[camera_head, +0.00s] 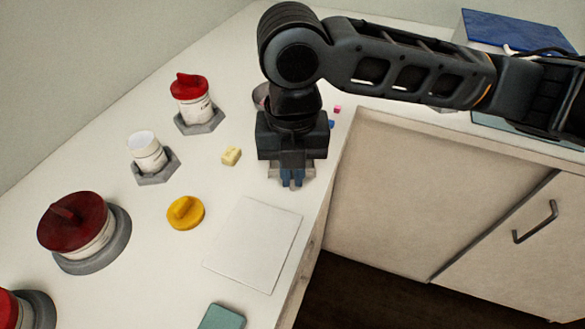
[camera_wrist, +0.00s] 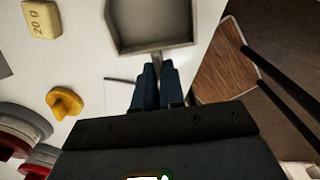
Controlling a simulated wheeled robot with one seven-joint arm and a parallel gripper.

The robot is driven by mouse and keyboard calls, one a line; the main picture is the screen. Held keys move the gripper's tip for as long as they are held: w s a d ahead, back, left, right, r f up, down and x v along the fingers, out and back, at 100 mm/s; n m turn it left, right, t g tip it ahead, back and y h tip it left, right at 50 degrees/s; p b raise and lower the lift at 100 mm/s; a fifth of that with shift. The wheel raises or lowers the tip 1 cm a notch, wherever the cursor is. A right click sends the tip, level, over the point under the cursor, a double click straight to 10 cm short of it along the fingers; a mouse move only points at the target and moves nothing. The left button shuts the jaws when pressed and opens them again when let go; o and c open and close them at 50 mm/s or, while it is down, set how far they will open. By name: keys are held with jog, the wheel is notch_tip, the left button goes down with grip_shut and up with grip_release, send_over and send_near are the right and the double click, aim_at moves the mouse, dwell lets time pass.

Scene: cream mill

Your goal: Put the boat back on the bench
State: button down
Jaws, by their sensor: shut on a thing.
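My gripper (camera_head: 291,182) points down over the right-hand part of the white bench (camera_head: 225,185), near its edge. In the wrist view its blue fingers (camera_wrist: 158,78) are shut on the narrow handle of a grey, square, shallow boat (camera_wrist: 184,45). The boat extends away from the fingertips and its inside looks empty. In the head view most of the boat is hidden behind my gripper. I cannot tell whether its underside touches the bench.
A white square plate (camera_head: 255,245) lies in front of my gripper. A yellow lid (camera_head: 185,213) and a pale yellow 20 g block (camera_head: 231,156) lie to the left. Red-lidded jars (camera_head: 193,100) and an open white jar (camera_head: 146,152) stand farther left. A teal block (camera_head: 222,317) lies at the front.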

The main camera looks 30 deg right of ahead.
jog(key=shift+f, duration=0.2)
jog(key=shift+f, duration=0.1)
jog(key=shift+f, duration=0.1)
jog(key=c, duration=1.2)
grip_release()
notch_tip(320, 180, up, 12)
jog(key=shift+r, duration=0.25)
